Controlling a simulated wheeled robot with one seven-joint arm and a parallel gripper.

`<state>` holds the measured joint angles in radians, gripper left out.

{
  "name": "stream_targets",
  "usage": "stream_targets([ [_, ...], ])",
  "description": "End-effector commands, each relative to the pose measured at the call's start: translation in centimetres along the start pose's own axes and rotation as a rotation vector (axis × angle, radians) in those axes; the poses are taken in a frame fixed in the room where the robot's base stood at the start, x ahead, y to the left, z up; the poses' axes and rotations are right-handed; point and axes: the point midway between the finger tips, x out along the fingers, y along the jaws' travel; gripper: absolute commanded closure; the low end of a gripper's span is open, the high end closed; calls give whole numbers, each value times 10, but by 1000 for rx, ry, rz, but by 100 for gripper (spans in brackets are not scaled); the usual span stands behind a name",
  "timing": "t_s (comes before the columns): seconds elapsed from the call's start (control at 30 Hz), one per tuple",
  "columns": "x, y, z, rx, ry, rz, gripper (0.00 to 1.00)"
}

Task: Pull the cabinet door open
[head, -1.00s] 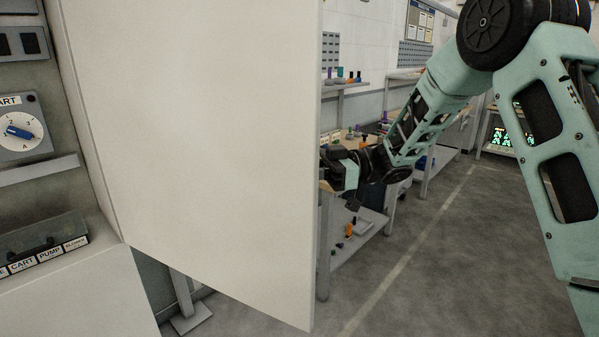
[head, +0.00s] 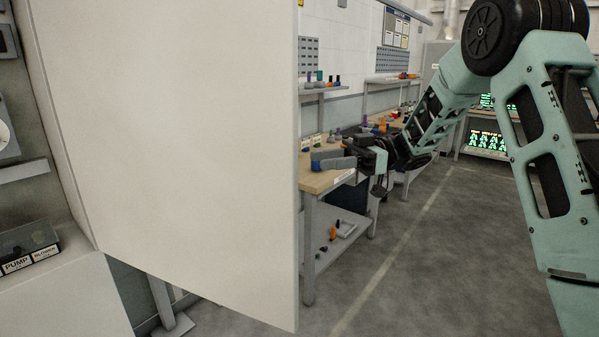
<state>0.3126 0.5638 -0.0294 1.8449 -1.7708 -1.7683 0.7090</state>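The cabinet door (head: 165,140) is a large plain off-white panel. It stands swung out from the cabinet (head: 28,175) at the left and fills much of the head view. Its handle is not visible. My gripper (head: 318,160) is just right of the door's free edge in the picture, with its grey fingers pointing left. Two separate fingers show, apart from each other, with nothing seen between them. A strip of background shows between the fingertips and the door edge, so I see no contact.
Inside the cabinet are a label strip with PUMP (head: 17,265) and part of a dial (head: 4,135). A workbench (head: 328,181) with small coloured items stands beyond the door, behind my gripper. The grey floor (head: 430,270) at the right is clear.

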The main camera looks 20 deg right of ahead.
Motion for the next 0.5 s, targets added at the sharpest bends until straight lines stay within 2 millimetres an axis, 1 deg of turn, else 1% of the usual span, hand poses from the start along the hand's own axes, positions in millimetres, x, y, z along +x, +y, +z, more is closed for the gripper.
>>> stream_targets([
  [0.03,-13,0,4,-2,-1,5,61],
  [0.2,-44,0,3,-1,-1,3,61],
  [0.33,-59,0,1,-1,-1,1,61],
  [0.5,-67,0,0,0,0,0,61],
])
